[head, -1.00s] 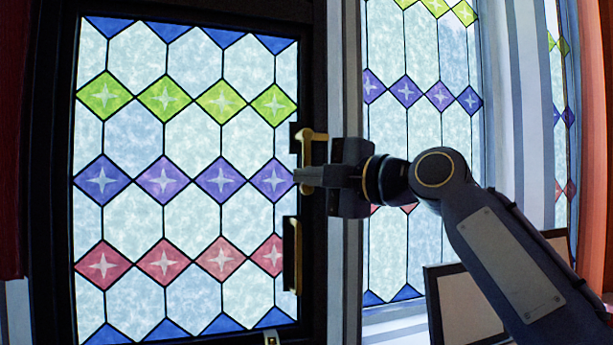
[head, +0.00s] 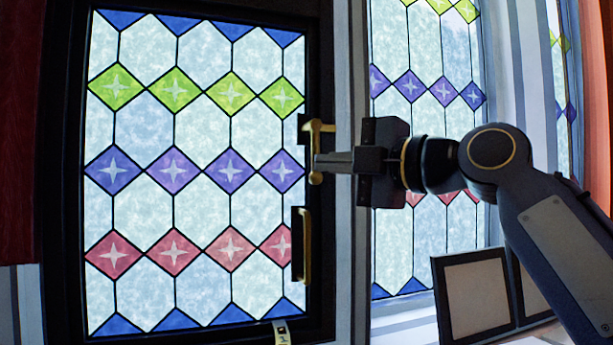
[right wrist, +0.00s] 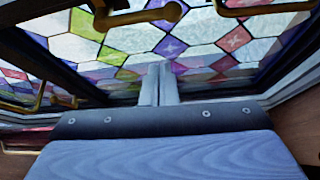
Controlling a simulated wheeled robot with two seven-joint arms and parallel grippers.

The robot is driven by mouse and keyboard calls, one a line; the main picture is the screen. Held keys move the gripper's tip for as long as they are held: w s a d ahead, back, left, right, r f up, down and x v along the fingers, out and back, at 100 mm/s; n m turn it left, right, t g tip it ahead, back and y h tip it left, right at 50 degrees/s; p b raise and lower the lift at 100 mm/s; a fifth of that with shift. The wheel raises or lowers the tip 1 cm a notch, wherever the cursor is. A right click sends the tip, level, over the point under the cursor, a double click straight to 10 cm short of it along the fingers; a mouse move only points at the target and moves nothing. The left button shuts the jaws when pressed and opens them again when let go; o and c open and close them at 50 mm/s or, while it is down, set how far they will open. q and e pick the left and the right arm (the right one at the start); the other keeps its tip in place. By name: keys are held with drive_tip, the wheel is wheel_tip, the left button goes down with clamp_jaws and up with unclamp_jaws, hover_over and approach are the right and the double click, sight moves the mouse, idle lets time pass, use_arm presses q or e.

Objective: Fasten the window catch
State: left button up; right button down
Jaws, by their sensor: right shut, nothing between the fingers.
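The stained-glass window sash (head: 78,200) has a dark frame and fills the left half of the head view. Its brass catch (head: 317,138) sits on the frame's right side, with a short top arm and a bar hanging down. My right gripper (head: 318,162) is shut and empty, its fingertips overlapping the catch's lower part. I cannot tell whether they touch it. In the right wrist view the shut fingers (right wrist: 158,82) point toward the glass, with brass pieces (right wrist: 135,17) near the top; which piece is the catch is unclear. My left gripper is not in view.
A brass pull handle (head: 304,245) on a black plate is below the catch. A small pale tag or fitting (head: 281,331) is at the sash's bottom edge. Framed panels (head: 477,297) stand on the sill at right, below my right arm. Another patterned window (head: 420,240) is behind the arm.

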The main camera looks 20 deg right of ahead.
drive_tip(key=v, duration=0.3)
drive_tip(key=shift+s+a+r+b, duration=0.1)
drive_tip(key=shift+s+b, duration=0.2)
drive_tip(key=shift+b, duration=0.05)
